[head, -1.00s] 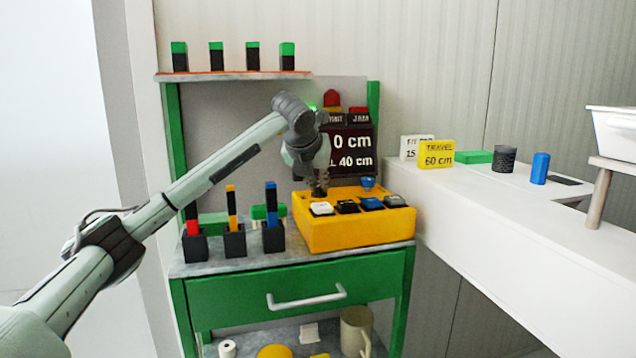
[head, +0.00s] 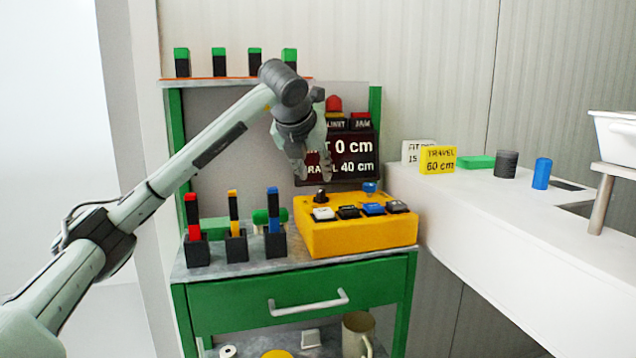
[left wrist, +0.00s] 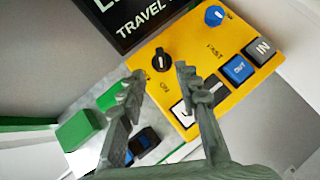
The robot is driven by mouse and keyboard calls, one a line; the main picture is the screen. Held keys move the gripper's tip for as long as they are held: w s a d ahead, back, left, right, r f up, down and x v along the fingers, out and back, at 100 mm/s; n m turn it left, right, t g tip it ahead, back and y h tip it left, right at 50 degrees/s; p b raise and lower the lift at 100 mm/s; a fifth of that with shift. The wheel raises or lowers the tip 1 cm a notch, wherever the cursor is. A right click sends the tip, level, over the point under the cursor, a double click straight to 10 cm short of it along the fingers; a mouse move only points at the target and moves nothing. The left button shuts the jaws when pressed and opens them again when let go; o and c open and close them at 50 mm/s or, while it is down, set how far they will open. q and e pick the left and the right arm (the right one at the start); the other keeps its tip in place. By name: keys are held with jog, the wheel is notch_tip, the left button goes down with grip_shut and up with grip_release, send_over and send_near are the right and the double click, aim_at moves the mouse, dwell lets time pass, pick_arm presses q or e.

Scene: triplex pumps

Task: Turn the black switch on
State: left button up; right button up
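The black switch (head: 321,195) is a round knob on top of the yellow control box (head: 360,238), at its back left. In the left wrist view the knob (left wrist: 162,62) has a pale mark on its far side, and an "ON" label is printed on the near side. My left gripper (head: 315,177) is open and empty above the knob, fingers pointing down. In the left wrist view its fingertips (left wrist: 160,71) appear on either side of the knob, apart from it. My right gripper is not in view.
White (head: 323,214), black (head: 348,212) and blue (head: 373,208) buttons line the box's front, with a blue knob (head: 369,188) behind. The display (head: 350,155) stands close behind my gripper. Block holders (head: 236,247) stand left of the box.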

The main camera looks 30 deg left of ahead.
pick_arm(q)
jog(key=v, duration=0.4)
jog(key=shift+s+d+r, duration=0.1)
jog(key=shift+s+r, duration=0.05)
dwell(0.4)
